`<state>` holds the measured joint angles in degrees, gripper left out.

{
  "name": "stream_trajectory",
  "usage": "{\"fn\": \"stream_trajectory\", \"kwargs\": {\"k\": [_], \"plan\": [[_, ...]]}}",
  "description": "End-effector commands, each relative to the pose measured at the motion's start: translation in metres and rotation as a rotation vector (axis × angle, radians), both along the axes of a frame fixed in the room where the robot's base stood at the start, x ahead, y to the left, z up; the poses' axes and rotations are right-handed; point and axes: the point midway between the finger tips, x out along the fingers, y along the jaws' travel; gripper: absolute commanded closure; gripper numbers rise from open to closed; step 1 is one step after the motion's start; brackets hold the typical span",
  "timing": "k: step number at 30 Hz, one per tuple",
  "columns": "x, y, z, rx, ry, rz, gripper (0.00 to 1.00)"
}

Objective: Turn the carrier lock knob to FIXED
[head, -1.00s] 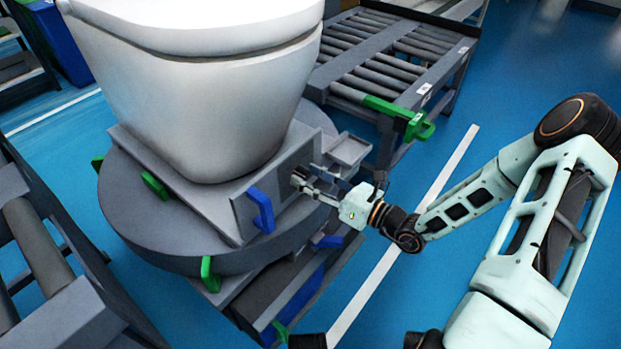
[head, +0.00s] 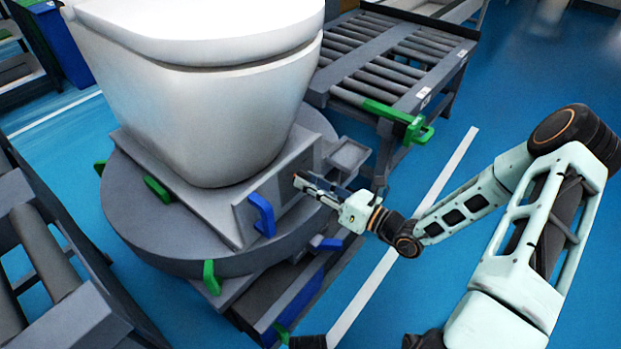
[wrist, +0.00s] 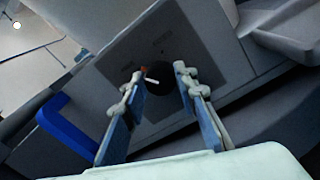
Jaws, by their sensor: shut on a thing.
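The carrier lock knob (wrist: 157,82) is a dark round knob with a white pointer line and a small red mark beside it, on a grey panel (wrist: 200,45) of the carrier. My gripper (wrist: 158,80) has its two fingers on either side of the knob, shut on it. In the head view my gripper (head: 304,182) reaches the panel from the right and its fingers hide most of the knob. The panel's lettering is too blurred to read. A white toilet (head: 200,110) sits on the carrier above.
A blue handle (head: 262,213) stands left of the knob and shows in the wrist view (wrist: 68,133). A small grey tray (head: 348,156) juts out to the right. A roller conveyor with a green stop (head: 400,116) stands behind. Blue floor is free at right.

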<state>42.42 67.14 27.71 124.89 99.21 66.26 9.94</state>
Motion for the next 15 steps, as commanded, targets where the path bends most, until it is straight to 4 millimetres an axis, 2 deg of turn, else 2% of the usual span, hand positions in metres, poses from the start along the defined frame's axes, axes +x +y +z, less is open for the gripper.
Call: {"fn": "stream_trajectory", "kwargs": {"k": [15], "plan": [[-0.0001,-0.0007,0.0018,0.286,0.371,0.000,0.97]]}}
